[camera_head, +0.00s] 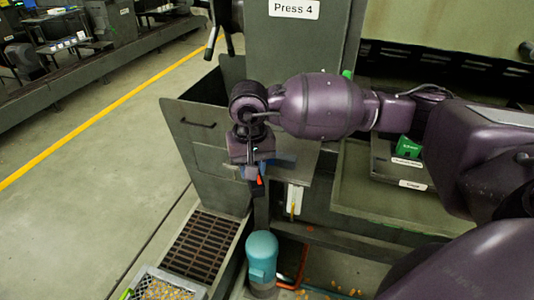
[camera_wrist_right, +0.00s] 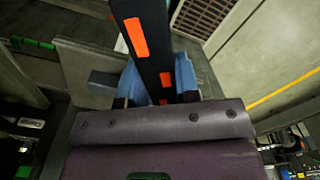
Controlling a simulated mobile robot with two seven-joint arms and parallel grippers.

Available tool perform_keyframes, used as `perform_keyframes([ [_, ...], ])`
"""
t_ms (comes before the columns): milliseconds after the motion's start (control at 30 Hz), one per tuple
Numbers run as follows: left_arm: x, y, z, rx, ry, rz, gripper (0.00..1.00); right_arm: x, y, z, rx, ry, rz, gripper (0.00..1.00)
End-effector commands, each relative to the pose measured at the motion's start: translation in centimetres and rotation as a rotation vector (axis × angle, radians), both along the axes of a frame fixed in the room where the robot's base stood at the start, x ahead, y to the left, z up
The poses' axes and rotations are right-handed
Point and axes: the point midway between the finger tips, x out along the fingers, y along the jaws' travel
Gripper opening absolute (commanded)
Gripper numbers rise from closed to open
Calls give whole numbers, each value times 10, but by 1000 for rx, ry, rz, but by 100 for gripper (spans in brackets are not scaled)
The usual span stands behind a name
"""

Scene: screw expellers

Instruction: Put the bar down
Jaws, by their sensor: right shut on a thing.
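The bar is dark with orange patches, and it shows large in the right wrist view (camera_wrist_right: 148,40), running up out of the frame. In the head view only a small dark and orange part of the bar (camera_head: 259,184) shows below my right gripper (camera_head: 264,164). In the right wrist view the blue fingers of my right gripper (camera_wrist_right: 158,85) are on both sides of the bar, shut on it. The bar's far end is out of the wrist view. My left gripper is in neither view.
A floor grate (camera_head: 203,246), a teal-topped cylinder (camera_head: 262,250) and a basket of small pieces (camera_head: 165,289) are below. Open floor lies left.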

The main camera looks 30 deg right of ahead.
Motion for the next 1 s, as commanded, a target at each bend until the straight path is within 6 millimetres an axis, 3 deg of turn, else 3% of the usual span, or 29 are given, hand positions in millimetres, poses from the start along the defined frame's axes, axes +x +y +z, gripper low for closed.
perform_keyframes([
  [33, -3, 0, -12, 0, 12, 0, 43, 10, -8, -4, 1, 3, -103, 0],
  [133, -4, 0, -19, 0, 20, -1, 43, 25, -23, 5, 2, 6, -327, 0],
  [500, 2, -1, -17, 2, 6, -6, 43, 69, -77, 67, 9, 4, -1134, 0],
  [800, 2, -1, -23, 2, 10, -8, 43, 91, -117, 118, 13, 5, -1750, 0],
  [1000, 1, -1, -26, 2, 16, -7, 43, 97, -135, 143, 15, 6, -2032, 0],
])
